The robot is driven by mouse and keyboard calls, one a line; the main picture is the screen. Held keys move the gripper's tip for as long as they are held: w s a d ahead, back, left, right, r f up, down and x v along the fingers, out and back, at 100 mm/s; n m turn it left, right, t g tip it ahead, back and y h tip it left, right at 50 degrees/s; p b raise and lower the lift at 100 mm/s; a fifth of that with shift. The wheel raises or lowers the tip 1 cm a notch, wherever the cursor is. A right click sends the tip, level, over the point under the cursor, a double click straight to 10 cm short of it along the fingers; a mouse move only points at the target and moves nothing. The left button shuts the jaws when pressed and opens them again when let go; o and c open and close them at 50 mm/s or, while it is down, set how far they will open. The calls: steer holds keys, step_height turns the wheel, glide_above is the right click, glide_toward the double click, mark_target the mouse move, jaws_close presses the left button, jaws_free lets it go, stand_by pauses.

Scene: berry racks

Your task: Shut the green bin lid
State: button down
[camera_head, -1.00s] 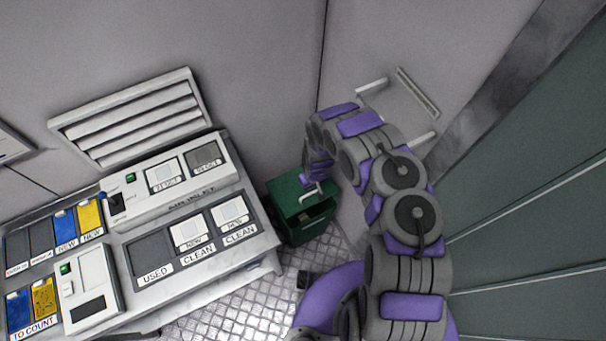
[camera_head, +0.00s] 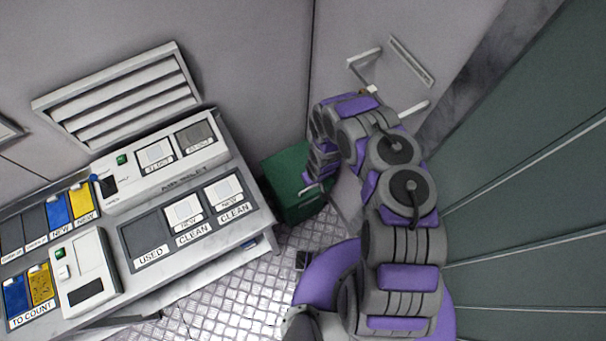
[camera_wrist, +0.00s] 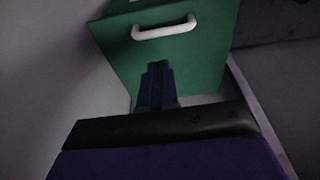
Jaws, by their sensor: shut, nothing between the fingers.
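The green bin (camera_head: 284,175) stands on the floor against the wall, just right of the work table in the head view. No dark gap shows under its lid there, but my arm covers part of it. In the wrist view a green panel of the bin (camera_wrist: 200,62) fills the upper middle, with a white handle (camera_wrist: 165,28) across it. My gripper (camera_wrist: 158,66) is shut and empty, its dark fingers together in front of the panel below the handle. Whether the fingertips touch the panel I cannot tell. In the head view my gripper (camera_head: 311,189) is at the bin's right front.
The work table (camera_head: 190,268) with labelled trays and devices fills the left, its right end close to the bin. A wall with a white handle bar (camera_head: 364,60) is behind my arm. A dark green panelled surface (camera_head: 530,200) is at the right. Metal floor (camera_head: 240,305) lies in front.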

steer(key=f+b, duration=0.1)
steer(key=f, duration=0.1)
steer(key=s+f+b, duration=0.1)
steer(key=f, duration=0.1)
steer(key=s+d+f+b, duration=0.1)
steer(key=f, duration=0.1)
steer(key=shift+s+d+f, duration=0.1)
steer(key=shift+f, duration=0.05)
steer(key=shift+s+d+f+b, duration=0.1)
steer(key=shift+d+f+b, duration=0.1)
steer(key=shift+f, duration=0.15)
steer(key=shift+d+f+b, duration=0.1)
steer(key=shift+f+b, duration=0.1)
steer(key=shift+f, duration=0.2)
steer(key=shift+a, duration=0.15)
